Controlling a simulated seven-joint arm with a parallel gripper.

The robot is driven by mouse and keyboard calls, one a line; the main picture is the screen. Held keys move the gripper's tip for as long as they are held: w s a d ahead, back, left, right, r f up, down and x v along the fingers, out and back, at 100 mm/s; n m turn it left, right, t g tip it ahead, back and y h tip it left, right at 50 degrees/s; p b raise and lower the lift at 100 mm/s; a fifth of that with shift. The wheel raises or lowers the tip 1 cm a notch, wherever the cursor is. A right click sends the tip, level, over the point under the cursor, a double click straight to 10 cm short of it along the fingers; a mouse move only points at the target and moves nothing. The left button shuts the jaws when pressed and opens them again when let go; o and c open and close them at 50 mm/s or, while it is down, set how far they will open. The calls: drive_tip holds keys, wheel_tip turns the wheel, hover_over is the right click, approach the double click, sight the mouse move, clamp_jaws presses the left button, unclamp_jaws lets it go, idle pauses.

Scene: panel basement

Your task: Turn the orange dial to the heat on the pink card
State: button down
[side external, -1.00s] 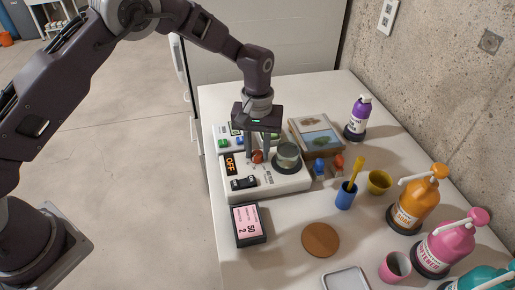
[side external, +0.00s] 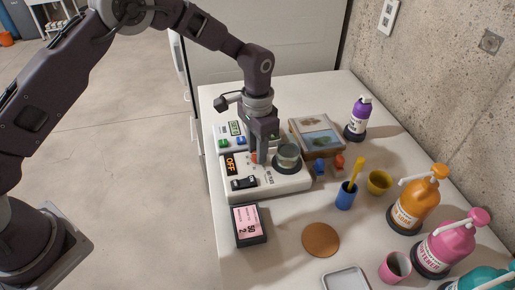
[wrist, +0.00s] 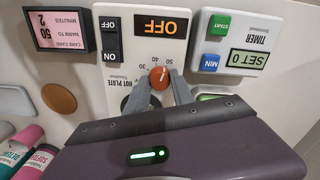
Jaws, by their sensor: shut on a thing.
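The orange dial (wrist: 159,77) is on the white hot plate (wrist: 127,68), with numbers such as 30, 40 and 50 around it. A pale pointer line shows on the dial, near the 40 and 50 side; its exact reading is unclear. My gripper (wrist: 158,88) points down, shut on the dial with a finger on each side. In the side external view my gripper (side external: 258,152) mostly covers the dial. The pink card (wrist: 60,31) stands in a dark frame and reads "warm to 50" and "2 minutes". It also shows in the side external view (side external: 246,220).
The hot plate's display (wrist: 160,27) reads OFF; a black rocker switch (wrist: 111,40) is beside it. A glass vessel (side external: 288,153) stands right of my gripper. A timer (wrist: 238,43) reads SET 0. Cups and pump bottles (side external: 417,203) stand along the right.

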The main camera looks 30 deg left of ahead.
drive_tip(key=shift+m, duration=1.2)
drive_tip(key=c, duration=1.1)
unclamp_jaws()
wheel_tip(320, 180, up, 6)
drive_tip(key=shift+r, duration=0.55)
